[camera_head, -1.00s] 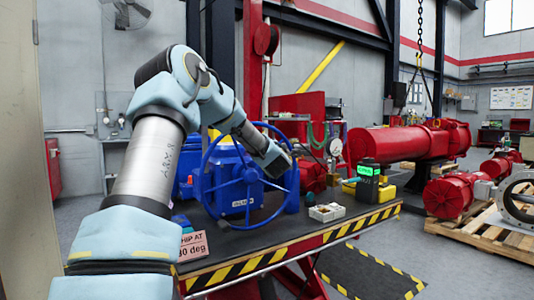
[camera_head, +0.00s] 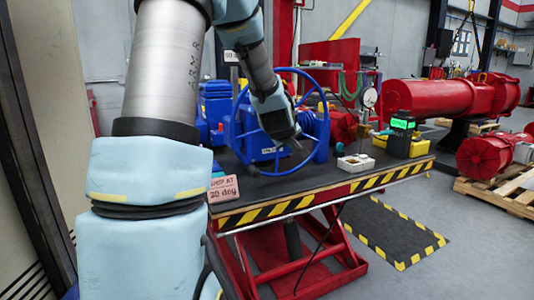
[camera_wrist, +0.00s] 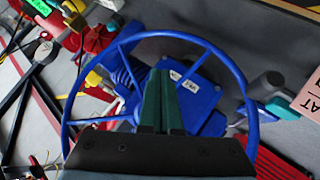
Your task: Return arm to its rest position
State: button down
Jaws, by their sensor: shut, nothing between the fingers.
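My arm reaches over the work table (camera_head: 300,189) toward the blue valve actuator with its large blue handwheel (camera_head: 234,137). My gripper (camera_head: 294,146) is at the handwheel in the head view; whether it touches the rim cannot be told. In the wrist view my dark green fingers (camera_wrist: 158,100) are together with nothing between them, in front of the handwheel (camera_wrist: 246,95) and the blue actuator body (camera_wrist: 200,95).
A small sign (camera_head: 223,189) stands at the table's left front edge. A white box (camera_head: 355,163) and a yellow-black device with a green screen (camera_head: 404,136) are at the right. Striped floor (camera_head: 400,230) is clear at the right.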

jog(key=s+a+f+m+g+y, duration=0.1)
jog(key=s+a+f+m+g, duration=0.1)
jog(key=s+a, duration=0.3)
jog(key=s+a+f+m+g+y, duration=0.1)
jog(key=s+a+f+g, duration=0.3)
jog(key=s, duration=0.9)
jog(key=s+a+f+m+g+y, duration=0.1)
jog(key=s+a+f+m+g, duration=0.1)
jog(key=s+a, duration=0.4)
jog(key=s+f+g, duration=0.1)
jog(key=s, duration=0.2)
jog(key=shift+s+m+p, duration=0.3)
jog(key=shift+m+p, duration=0.1)
